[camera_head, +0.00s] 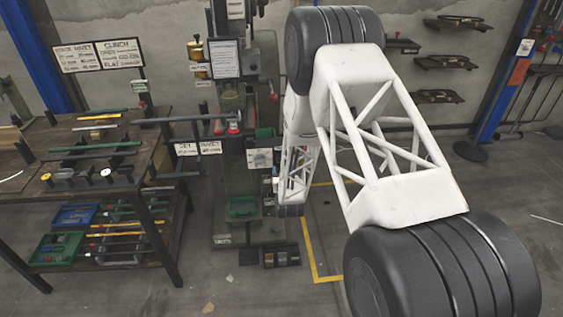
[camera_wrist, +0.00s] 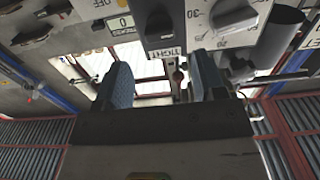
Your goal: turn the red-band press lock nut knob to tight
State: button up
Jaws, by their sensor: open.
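In the wrist view my gripper (camera_wrist: 163,82) has its two blue-grey finger pads well apart, with no object held between them. A TIGHT label (camera_wrist: 177,50) shows beyond the gap. A small dark reddish round part (camera_wrist: 179,75) sits below that label, between the fingers; I cannot tell if it is the lock nut knob. In the head view a tall press (camera_head: 240,85) stands at the middle, with a small red part (camera_head: 233,128) on its front. I cannot make out a red band. My own arm hides the press's right side, and my fingers are not clear there.
A dark cylinder (camera_wrist: 276,30) is at the right. In the head view a workbench (camera_head: 150,150) with tools stands left of the press.

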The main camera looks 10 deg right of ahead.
jog(key=w, duration=0.6)
jog(key=shift+w, duration=0.15)
jog(key=c, duration=0.9)
